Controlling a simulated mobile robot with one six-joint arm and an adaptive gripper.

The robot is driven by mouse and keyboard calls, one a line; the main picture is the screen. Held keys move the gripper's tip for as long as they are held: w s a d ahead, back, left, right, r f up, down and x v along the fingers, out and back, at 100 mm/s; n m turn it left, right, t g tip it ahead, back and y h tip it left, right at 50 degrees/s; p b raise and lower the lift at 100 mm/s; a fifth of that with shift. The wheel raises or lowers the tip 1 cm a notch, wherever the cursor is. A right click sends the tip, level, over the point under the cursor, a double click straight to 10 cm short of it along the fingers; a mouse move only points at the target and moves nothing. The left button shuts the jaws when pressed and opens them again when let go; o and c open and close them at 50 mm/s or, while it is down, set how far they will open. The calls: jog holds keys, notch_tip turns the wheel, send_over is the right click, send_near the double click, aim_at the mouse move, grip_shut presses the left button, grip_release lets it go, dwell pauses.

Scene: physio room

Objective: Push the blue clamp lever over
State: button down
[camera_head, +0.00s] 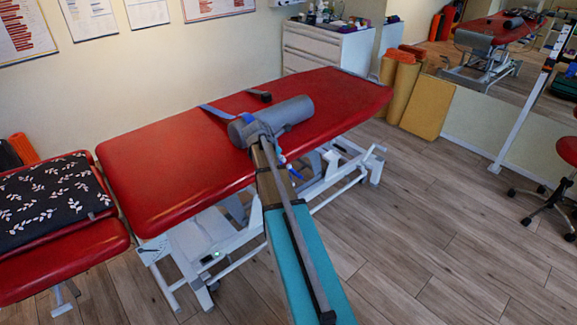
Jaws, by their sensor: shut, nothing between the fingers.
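A small blue piece (296,174), which looks like the clamp lever, shows at the near side edge of the red treatment table (170,165). It is tiny here, and I cannot tell its exact angle. The gripper is shut with nothing held. I cannot tell whether it touches the lever. The clamp body is largely hidden by my arm.
A red seat with a patterned cushion (50,205) stands left.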

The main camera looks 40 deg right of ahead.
aim_at(297, 175)
jog(key=shift+b+x, duration=5.65)
jog(key=shift+x, duration=1.2)
jog(key=shift+f, duration=0.1)
jog(key=shift+w+a+n, duration=0.15)
jog(key=shift+a+n, duration=0.05)
jog(key=shift+n, duration=0.1)
